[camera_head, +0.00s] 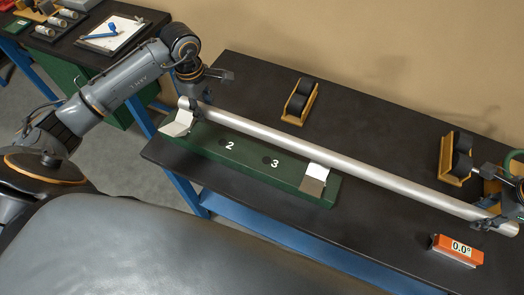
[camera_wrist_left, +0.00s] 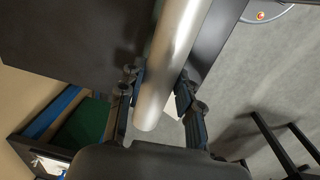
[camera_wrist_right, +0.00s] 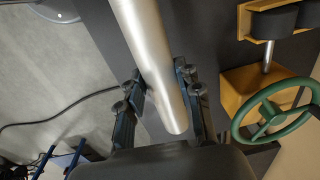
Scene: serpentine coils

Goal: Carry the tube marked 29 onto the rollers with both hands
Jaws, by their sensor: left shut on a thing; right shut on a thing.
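A long silver tube (camera_head: 330,161) runs from upper left to lower right in the head view; no number 29 is readable on it. My left gripper (camera_head: 190,104) is shut on its left end, and my right gripper (camera_head: 492,224) is shut on its right end. The tube lies between the fingers in the left wrist view (camera_wrist_left: 172,60) and the right wrist view (camera_wrist_right: 150,45). It seems raised just behind the green rack (camera_head: 242,166) with its pale V-blocks. Two roller stands with black rollers, one left (camera_head: 299,102) and one right (camera_head: 456,158), stand behind the tube.
The dark bench (camera_head: 225,95) has bare surface around the rollers. An orange box reading 0.0° (camera_head: 457,250) lies near the front right. A green handwheel (camera_wrist_right: 272,112) is beside my right gripper. A second table with a clipboard (camera_head: 113,34) stands at upper left.

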